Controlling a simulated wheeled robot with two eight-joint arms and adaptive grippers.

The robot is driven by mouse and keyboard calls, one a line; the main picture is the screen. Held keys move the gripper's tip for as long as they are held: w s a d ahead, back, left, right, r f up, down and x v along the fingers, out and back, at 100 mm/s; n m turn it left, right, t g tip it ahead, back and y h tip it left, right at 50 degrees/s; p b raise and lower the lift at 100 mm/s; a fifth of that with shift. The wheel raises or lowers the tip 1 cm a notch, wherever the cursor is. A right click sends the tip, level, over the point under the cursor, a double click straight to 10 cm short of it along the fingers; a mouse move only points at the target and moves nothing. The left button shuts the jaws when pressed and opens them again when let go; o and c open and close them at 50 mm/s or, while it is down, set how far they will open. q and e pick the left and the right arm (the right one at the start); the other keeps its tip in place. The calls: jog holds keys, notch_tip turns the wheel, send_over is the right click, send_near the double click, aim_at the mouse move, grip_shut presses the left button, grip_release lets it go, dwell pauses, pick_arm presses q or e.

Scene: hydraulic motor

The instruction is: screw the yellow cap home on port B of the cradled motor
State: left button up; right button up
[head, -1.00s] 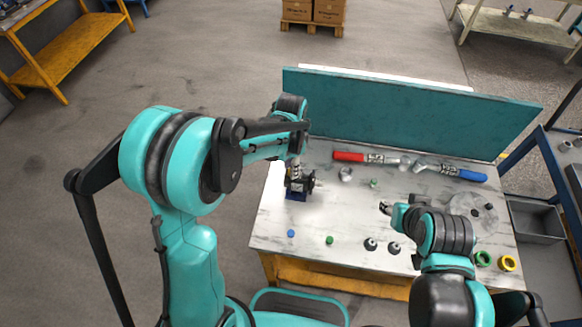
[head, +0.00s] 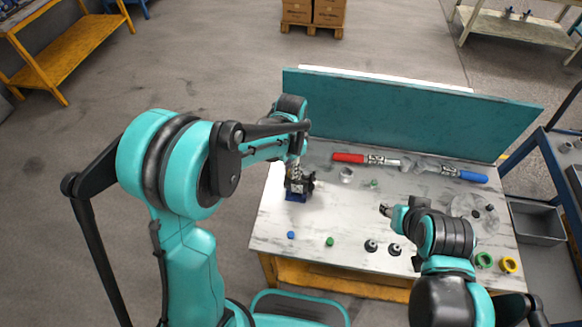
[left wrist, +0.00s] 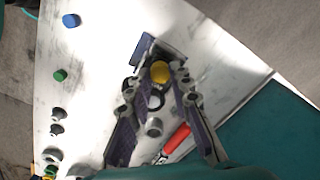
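The dark motor (head: 299,184) sits in its blue cradle (head: 296,197) at the left of the table. In the left wrist view the yellow cap (left wrist: 160,71) shows round and upright-on at the motor, between my left fingers; how deep it sits on the port cannot be seen. My left gripper (left wrist: 158,86) is around the cap, with visible gaps between it and both fingers. In the head view, my left gripper (head: 296,168) is over the motor and partly hides it. My right gripper (head: 385,209) hangs over the table's middle right, away from the motor; its finger opening is too small to judge.
A blue cap (head: 291,235), a green cap (head: 330,241) and two dark fittings (head: 371,246) stand along the front edge. A red-handled wrench (head: 350,157) and a blue-handled one (head: 471,176) lie near the teal back panel (head: 400,115). Green and yellow rings (head: 507,264) lie front right.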

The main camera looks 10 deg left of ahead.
pick_arm(q)
grip_shut()
jog(key=m, duration=0.4)
jog(key=shift+f+b, duration=0.1)
jog(key=shift+b, duration=0.25)
jog(key=shift+m, duration=0.8)
jog(key=m, duration=0.4)
jog(key=shift+m, duration=0.3)
jog(key=o, duration=0.5)
grip_release()
